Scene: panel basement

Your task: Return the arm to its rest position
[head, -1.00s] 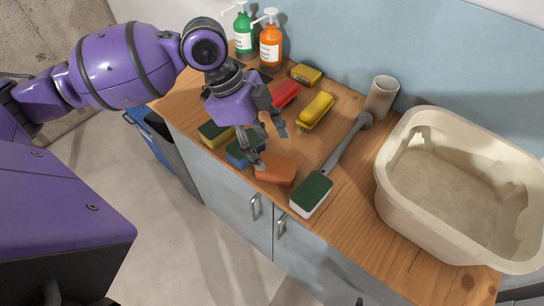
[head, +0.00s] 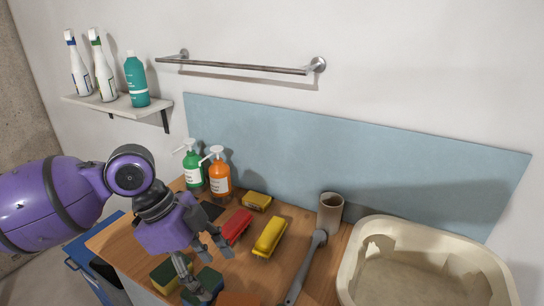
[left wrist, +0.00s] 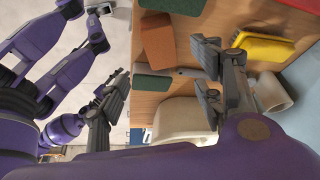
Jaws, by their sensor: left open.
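My left gripper (head: 208,265) is open and empty over the wooden counter in the head view. Its arm comes in from the left. One finger shows near the red brush (head: 237,226), the other in front of the blue and green sponge (head: 208,281). In the left wrist view, the fingers of the left gripper (left wrist: 160,80) are spread wide with nothing between them. Beyond them lies an orange brick-like block (left wrist: 158,42). Purple arm links of mine fill the left of that view.
A yellow brush (head: 269,237), a long grey tool (head: 302,270), a beige cup (head: 330,212) and a cream basin (head: 365,250) stand to the right. Green (head: 193,170) and orange (head: 220,177) pump bottles stand behind the gripper. A shelf (head: 118,106) and metal rail (head: 240,67) are on the wall.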

